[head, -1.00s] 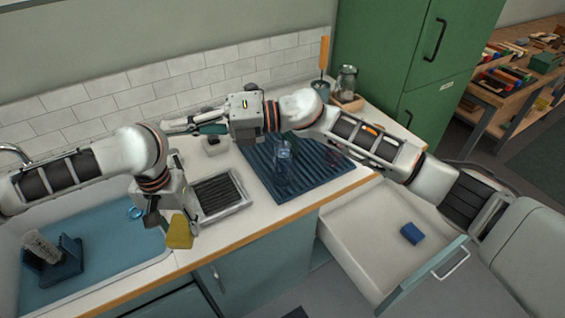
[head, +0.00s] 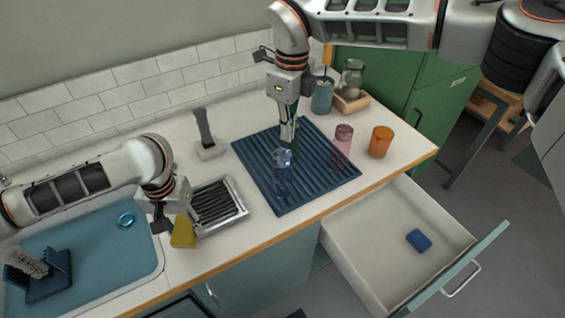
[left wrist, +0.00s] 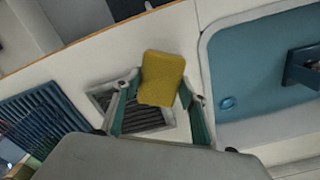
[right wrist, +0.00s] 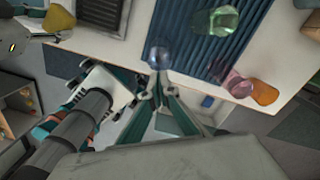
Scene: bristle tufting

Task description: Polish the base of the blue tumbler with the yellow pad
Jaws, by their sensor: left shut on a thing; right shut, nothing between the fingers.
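The blue tumbler (head: 283,182) stands on the dark blue ribbed mat (head: 330,180); its clear walls make it hard to tell which end is up. It also shows in the right wrist view (right wrist: 157,54), just beyond my right fingertips. My right gripper (head: 287,143) points down over the mat, close to the tumbler; its fingers (right wrist: 155,84) are shut and empty. The yellow pad (head: 183,232) is in my left gripper, left of the mat by the sink. In the left wrist view the pad (left wrist: 162,78) sits between the fingers (left wrist: 158,92).
A pink tumbler (head: 343,146) and an orange tumbler (head: 381,142) stand at the mat's right; a green tumbler (right wrist: 215,24) shows in the right wrist view. A metal rack (head: 222,204) lies beside the pad. The open drawer (head: 370,222) below holds a blue sponge (head: 419,240).

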